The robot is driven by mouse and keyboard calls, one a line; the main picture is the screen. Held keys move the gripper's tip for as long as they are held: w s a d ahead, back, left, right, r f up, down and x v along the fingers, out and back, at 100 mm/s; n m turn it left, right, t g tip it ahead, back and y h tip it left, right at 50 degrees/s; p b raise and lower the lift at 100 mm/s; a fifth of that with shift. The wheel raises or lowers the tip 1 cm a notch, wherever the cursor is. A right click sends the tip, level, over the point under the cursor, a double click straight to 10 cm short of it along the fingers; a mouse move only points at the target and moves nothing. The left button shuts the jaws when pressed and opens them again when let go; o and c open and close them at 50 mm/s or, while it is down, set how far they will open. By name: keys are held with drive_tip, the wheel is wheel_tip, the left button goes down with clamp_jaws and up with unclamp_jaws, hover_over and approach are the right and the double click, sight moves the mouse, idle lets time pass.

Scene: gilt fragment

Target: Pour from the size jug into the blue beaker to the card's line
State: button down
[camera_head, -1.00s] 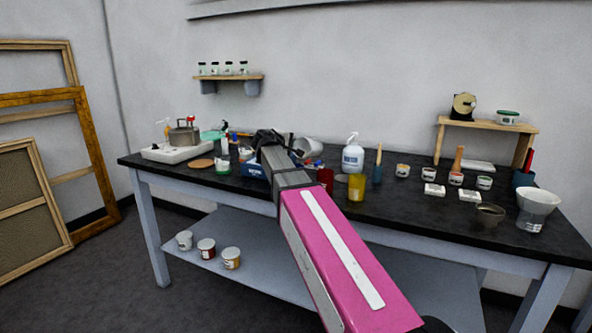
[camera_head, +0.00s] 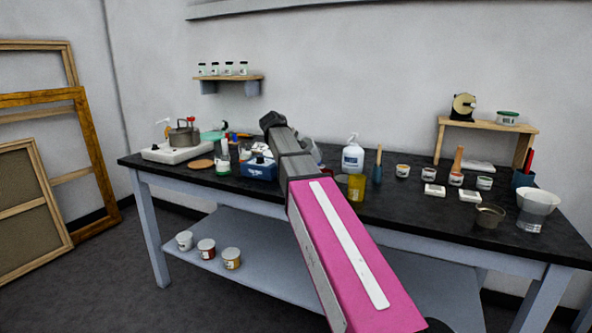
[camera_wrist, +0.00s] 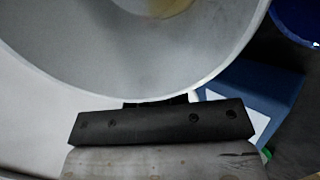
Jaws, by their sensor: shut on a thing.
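My gripper (camera_wrist: 158,103) is shut on a pale grey-white jug (camera_wrist: 130,60), whose wide round mouth fills the upper wrist view. A yellowish patch of its contents shows at the top edge of that view. A deep blue rounded vessel (camera_wrist: 300,18), perhaps the blue beaker, is at the wrist view's top right, beside the jug's rim. In the head view my gripper (camera_head: 270,121) is above the bench, mostly hidden by my arm. A greyish shape just right of it may be the jug. I cannot make out the card or its line.
A blue box (camera_head: 259,171) stands left of my arm; a yellow cup (camera_head: 356,188) and white pump bottle (camera_head: 352,158) stand to its right. A hotplate (camera_head: 176,152) is at the bench's left end. Small tubs and a white bowl (camera_head: 538,199) fill the right.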

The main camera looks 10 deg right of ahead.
drive_tip(key=shift+w, duration=0.1)
idle(0.5)
drive_tip(key=shift+w+d+f+g+y, duration=0.2)
drive_tip(key=shift+f+g+y, duration=0.1)
drive_tip(key=shift+g+y, duration=0.2)
drive_tip(key=shift+w+d+f+g+y, duration=0.25)
drive_tip(key=shift+f+g+y, duration=0.1)
drive_tip(key=shift+f, duration=0.3)
drive_tip(key=shift+w+d+f+g+y, duration=0.25)
drive_tip(key=shift+f+g+y, duration=0.1)
drive_tip(key=shift+f, duration=0.25)
drive_tip(key=g+y, duration=0.1)
drive_tip(key=w+d+f+g+y, duration=0.1)
drive_tip(key=shift+w+d+f+y, duration=0.25)
drive_tip(key=shift+y, duration=0.05)
drive_tip(key=shift+w+d+f+g+y, duration=0.25)
drive_tip(key=shift+d+f+g+y, duration=0.1)
drive_tip(key=shift+g+y, duration=0.5)
